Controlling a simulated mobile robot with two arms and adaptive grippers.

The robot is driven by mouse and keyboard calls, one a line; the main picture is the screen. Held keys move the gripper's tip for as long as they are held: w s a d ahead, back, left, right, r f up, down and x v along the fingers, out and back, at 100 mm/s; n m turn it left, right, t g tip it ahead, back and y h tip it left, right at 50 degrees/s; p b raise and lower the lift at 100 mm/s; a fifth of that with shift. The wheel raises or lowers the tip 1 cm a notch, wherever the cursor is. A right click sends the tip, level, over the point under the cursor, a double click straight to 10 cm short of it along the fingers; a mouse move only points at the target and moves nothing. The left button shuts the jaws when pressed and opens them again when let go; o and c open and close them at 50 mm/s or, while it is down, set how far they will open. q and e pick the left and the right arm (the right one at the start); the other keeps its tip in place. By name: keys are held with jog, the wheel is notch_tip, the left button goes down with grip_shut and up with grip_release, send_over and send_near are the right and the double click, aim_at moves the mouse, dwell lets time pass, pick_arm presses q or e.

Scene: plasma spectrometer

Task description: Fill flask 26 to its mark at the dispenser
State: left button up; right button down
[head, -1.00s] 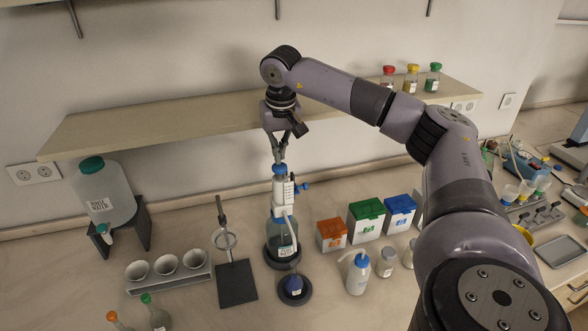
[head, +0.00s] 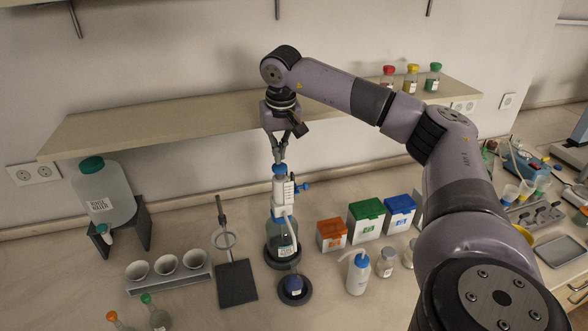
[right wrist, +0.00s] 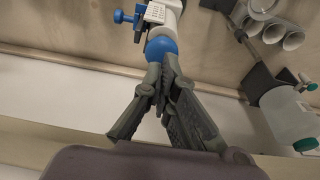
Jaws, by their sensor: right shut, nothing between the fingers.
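The bottle-top dispenser (head: 282,190) is white with blue parts and stands on a bottle of pale liquid (head: 283,240) in a dark round base. Its blue top knob (right wrist: 161,47) shows in the right wrist view. My left gripper is not in view.
A rinse-water container (head: 103,192), a rack of white cups (head: 170,281) and a ring stand (head: 237,284) are to the left. Orange (head: 331,235), green (head: 366,220) and blue boxes (head: 399,212) and a wash bottle (head: 358,274) are to the right. A wall shelf (head: 160,121) runs behind.

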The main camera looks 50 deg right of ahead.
aim_at(280, 166)
jog(key=shift+f, duration=0.2)
jog(key=shift+f+b, duration=0.45)
jog(key=shift+f, duration=0.15)
jog(key=shift+f+b, duration=0.35)
jog(key=shift+f, duration=0.35)
dwell(0.9)
jog(key=shift+r, duration=0.1)
dwell(0.3)
jog(key=shift+r+p, duration=0.9)
jog(key=shift+r, duration=0.5)
dwell(0.4)
jog(key=shift+r, duration=2.5)
jog(key=shift+s+f, duration=0.1)
